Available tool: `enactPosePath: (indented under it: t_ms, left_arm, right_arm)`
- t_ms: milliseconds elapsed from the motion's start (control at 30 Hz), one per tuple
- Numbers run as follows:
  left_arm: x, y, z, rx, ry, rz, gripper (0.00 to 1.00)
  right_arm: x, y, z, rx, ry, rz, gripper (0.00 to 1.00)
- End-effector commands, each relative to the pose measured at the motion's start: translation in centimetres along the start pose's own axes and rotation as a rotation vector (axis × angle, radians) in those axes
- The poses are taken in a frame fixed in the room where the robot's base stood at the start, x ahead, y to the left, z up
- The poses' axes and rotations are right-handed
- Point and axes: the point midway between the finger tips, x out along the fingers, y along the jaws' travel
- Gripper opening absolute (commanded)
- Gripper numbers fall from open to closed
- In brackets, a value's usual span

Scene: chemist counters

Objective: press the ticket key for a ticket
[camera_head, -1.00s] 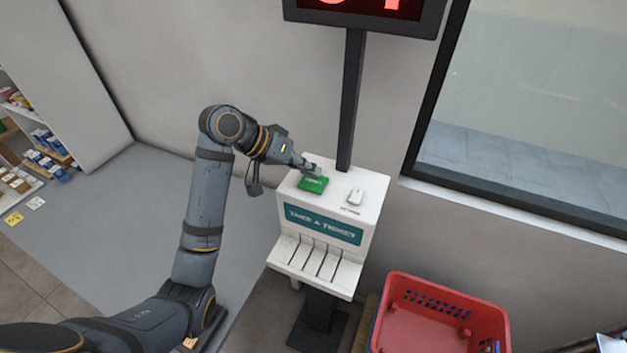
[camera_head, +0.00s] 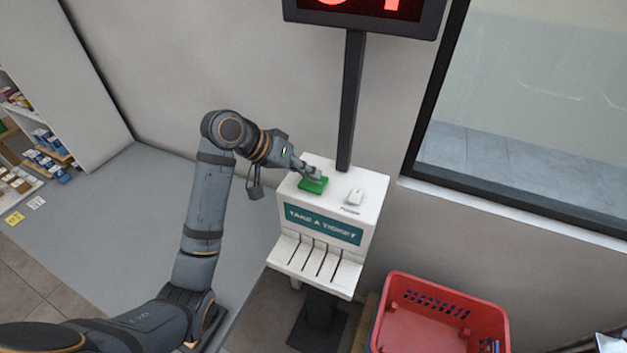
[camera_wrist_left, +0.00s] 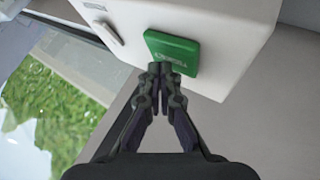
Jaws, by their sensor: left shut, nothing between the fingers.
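The ticket machine (camera_head: 372,208) is a white box on a dark stand, with a teal "TAKE A TICKET" label on its front. Its green key (camera_head: 313,186) is on the top at the left; it also shows in the left wrist view (camera_wrist_left: 172,50). My left gripper (camera_head: 318,177) is shut and empty, its fingertips over the green key in the head view. In the left wrist view the fingertips (camera_wrist_left: 160,68) overlap the key's lower edge; I cannot tell whether they touch it. My right gripper is not in view.
A small white key (camera_head: 356,196) marked with dark text sits right of the green one. A dark pole (camera_head: 351,100) behind the machine carries a red-digit display (camera_head: 365,8). A red basket (camera_head: 440,310) stands at the lower right. Shelves (camera_head: 45,150) are at the far left.

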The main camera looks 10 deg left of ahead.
Motion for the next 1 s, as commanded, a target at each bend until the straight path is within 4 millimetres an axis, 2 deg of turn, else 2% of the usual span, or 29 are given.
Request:
enactPosePath:
  t_ms: [1000]
  left_arm:
    - [0.57, -0.42, 0.44, -0.001, -0.001, 0.000, 0.00]
  right_arm:
    - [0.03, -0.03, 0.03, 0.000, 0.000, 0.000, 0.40]
